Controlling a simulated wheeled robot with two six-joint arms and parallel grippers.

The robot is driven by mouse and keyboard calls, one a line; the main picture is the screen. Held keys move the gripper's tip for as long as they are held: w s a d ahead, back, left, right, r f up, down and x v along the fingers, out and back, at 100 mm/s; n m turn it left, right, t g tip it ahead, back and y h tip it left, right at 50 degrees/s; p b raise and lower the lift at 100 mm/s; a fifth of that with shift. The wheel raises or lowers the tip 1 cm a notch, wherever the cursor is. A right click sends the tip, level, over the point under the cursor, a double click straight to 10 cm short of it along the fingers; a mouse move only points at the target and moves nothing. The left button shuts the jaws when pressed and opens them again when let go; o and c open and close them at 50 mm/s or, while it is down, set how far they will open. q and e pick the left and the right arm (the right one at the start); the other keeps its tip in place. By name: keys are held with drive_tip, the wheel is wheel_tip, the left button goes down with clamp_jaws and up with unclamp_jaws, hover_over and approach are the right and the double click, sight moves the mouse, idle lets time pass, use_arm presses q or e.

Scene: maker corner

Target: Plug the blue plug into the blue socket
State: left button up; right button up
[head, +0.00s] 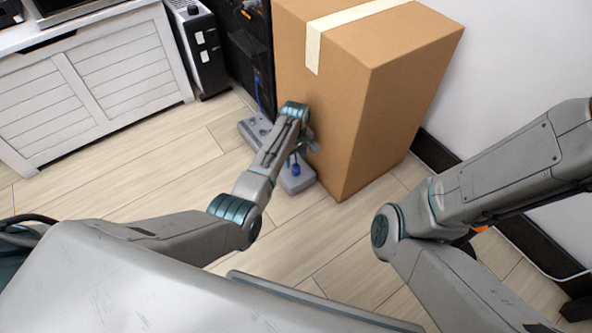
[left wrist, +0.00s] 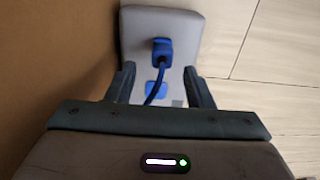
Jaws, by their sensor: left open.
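A grey power strip (head: 298,182) lies on the floor against the cardboard box. The blue plug (head: 296,168) is at the strip's near end; in the left wrist view the blue plug (left wrist: 162,50) is on the strip's face, with its blue cord curving down between my fingers. A flat blue patch (left wrist: 153,88) shows on the strip by the cord; I cannot tell whether it is the blue socket, or whether the plug is seated. My left gripper (head: 308,147) is open above the strip, its fingers (left wrist: 160,85) apart on either side of the cord, not gripping. My right gripper is out of view.
A tall cardboard box (head: 345,110) stands close beside the strip and my left gripper. A dark rack (head: 247,50) and a white slatted cabinet (head: 95,85) are behind and left. The wooden floor (head: 150,180) left of the strip is clear.

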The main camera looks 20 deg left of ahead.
sight(296, 165)
use_arm(q)
drive_tip(key=f+b, duration=0.1)
drive_tip(key=f, duration=0.1)
drive_tip(key=f+b, duration=0.1)
drive_tip(key=f, duration=0.1)
drive_tip(key=shift+s+d+b, duration=0.25)
drive_tip(key=shift+s+b, duration=0.1)
drive_tip(key=shift+f, duration=0.15)
drive_tip(key=c, duration=1)
